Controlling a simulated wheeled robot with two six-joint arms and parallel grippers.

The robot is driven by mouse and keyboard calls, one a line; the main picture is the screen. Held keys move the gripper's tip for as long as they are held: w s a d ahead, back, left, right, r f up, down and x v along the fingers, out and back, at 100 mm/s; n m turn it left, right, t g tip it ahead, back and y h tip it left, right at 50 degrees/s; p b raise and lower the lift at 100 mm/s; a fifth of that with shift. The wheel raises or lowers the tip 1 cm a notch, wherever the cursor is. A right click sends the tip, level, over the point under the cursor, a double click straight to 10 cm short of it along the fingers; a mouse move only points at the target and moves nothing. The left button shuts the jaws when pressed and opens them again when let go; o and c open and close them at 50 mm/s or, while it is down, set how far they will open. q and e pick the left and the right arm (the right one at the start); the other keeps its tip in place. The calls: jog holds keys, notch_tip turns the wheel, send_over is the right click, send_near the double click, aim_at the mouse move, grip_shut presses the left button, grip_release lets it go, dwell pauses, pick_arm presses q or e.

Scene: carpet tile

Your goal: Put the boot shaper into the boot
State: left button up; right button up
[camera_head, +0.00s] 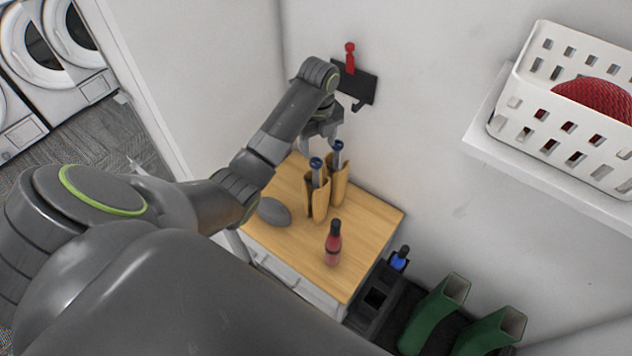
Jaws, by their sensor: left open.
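Two tan boots stand upright side by side on a wooden-topped cabinet, a front one (319,203) and a back one (338,190). A dark-blue-topped shaper (316,164) sticks up out of the front boot's opening, and a similar shaper (338,147) sticks up from the back boot. How deep each sits cannot be told. My left gripper (321,140) is open, pointing down just above the shaper tops, near the wall. Whether it touches either one cannot be told. My right gripper is not in view.
The cabinet top (373,221) also holds a grey oval object (274,212) and a red bottle (333,243). A dark wall rack (355,82) with a red item is behind my arm. Green boots (436,313) and a blue bottle (399,259) stand at lower right. A white basket (552,125) sits on a shelf.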

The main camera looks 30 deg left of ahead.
aim_at(316, 170)
pick_arm(q)
notch_tip(316, 170, down, 6)
jog(key=shift+f, duration=0.1)
jog(key=shift+a+f, duration=0.15)
jog(key=shift+f, duration=1.15)
jog(key=shift+a+f, duration=0.15)
jog(key=shift+f, duration=1.15)
grip_shut()
